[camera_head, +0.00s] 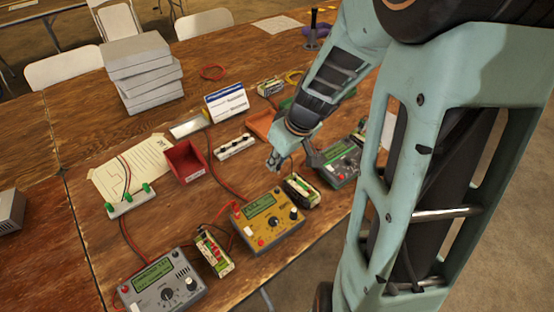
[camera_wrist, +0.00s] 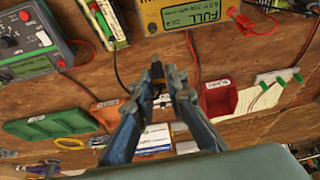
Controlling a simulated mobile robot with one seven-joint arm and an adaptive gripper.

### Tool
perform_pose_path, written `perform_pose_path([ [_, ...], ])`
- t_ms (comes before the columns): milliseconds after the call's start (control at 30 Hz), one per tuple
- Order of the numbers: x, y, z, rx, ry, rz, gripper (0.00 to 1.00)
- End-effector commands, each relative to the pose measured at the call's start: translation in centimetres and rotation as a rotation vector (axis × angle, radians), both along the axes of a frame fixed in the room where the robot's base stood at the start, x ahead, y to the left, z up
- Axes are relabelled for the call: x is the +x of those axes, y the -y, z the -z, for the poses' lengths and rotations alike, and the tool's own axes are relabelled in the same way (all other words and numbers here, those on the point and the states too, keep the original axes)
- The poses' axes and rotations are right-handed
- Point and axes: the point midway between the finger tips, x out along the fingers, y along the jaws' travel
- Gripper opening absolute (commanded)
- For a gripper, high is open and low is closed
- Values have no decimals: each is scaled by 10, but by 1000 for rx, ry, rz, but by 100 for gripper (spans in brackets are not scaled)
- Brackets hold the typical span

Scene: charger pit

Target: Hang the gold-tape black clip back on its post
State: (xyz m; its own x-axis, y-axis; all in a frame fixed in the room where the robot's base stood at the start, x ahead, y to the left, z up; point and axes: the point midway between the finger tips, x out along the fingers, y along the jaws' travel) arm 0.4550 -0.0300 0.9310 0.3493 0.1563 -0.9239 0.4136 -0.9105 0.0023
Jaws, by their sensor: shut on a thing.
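My gripper (camera_head: 274,162) is above the table, behind the yellow charger. In the wrist view my gripper (camera_wrist: 158,78) is shut on a small black clip (camera_wrist: 157,70) between its fingertips. The clip's gold tape cannot be made out. A pale rail with several dark posts (camera_head: 235,147) lies on the table, left of and beyond my gripper. In the wrist view the fingers largely hide it. Which post carries the gold mark cannot be told. The yellow charger (camera_head: 268,222) also shows in the wrist view (camera_wrist: 190,14), reading FULL.
A red bin (camera_head: 184,161), an orange tray (camera_head: 261,124) and a blue-white sign (camera_head: 226,102) stand around the rail. Grey chargers (camera_head: 162,283) (camera_head: 340,163) flank the yellow one. Battery packs (camera_head: 214,250) (camera_head: 300,190) and loose leads lie nearby. A green-clip rail (camera_head: 130,201) lies left.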

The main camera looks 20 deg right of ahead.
Motion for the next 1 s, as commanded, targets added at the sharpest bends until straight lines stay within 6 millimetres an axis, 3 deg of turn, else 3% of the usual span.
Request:
perform_pose_path([
  [1000, 0, 0, 55, 1, 0, 0, 0],
])
